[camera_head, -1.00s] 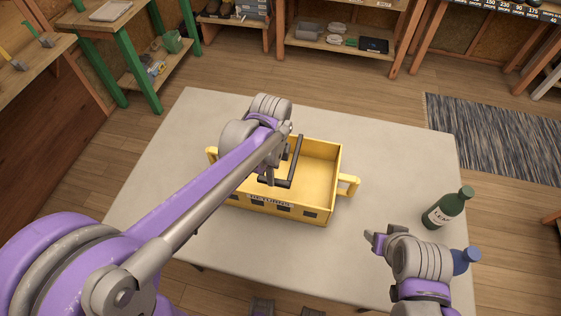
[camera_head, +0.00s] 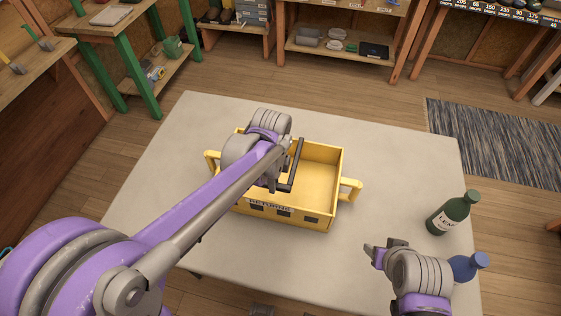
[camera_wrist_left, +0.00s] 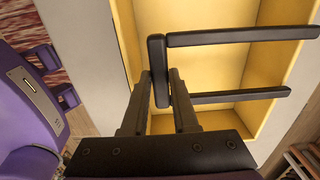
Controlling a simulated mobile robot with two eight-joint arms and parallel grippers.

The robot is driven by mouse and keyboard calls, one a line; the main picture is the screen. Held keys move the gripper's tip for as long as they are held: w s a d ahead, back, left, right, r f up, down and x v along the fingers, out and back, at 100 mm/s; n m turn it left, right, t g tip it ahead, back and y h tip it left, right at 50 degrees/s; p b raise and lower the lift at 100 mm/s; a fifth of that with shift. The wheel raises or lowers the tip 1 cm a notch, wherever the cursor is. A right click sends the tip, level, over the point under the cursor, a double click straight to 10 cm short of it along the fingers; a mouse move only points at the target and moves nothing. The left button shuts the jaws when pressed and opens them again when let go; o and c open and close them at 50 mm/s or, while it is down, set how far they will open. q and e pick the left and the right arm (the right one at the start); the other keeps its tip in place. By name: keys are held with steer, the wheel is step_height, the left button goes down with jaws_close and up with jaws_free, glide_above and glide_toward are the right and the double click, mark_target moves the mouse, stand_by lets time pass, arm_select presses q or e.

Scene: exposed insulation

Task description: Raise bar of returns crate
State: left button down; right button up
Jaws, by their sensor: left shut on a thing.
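The yellow returns crate (camera_head: 318,163) stands on the pale table, its lettered front facing me. Its dark U-shaped bar (camera_head: 297,160) shows above the crate's inside, partly hidden by my left arm. In the left wrist view the bar (camera_wrist_left: 240,36) has two long arms joined by a short crosspiece. My left gripper (camera_wrist_left: 160,88) is shut on that crosspiece, one finger on each side.
A green bottle (camera_head: 453,213) with a white label stands on the table (camera_head: 395,160) right of the crate. A blue-capped bottle (camera_head: 467,266) is beside my right wrist, partly hidden. Shelves stand beyond.

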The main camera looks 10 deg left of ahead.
arm_select(q)
steer(key=shift+w+r+g+p, duration=0.2)
steer(key=shift+r+g+p, duration=0.15)
steer(key=shift+r+g, duration=0.45)
steer(key=shift+r, duration=0.25)
steer(key=shift+w+r+g+p, duration=0.3)
steer(key=shift+r+g, duration=0.1)
steer(key=shift+r, duration=0.5)
steer(key=shift+w+r+g, duration=0.2)
steer(key=shift+r+g, duration=0.1)
steer(key=shift+r, duration=0.15)
steer(key=shift+w+r+g, duration=0.2)
steer(key=shift+r+g, duration=0.1)
steer(key=shift+r, duration=0.15)
steer(key=shift+w+r+g+p, duration=0.25)
steer(key=shift+r+g, duration=0.05)
steer(key=shift+r, duration=0.15)
steer(key=shift+w+r+g+p, duration=0.2)
steer(key=shift+r+g, duration=0.1)
steer(key=shift+r, duration=0.15)
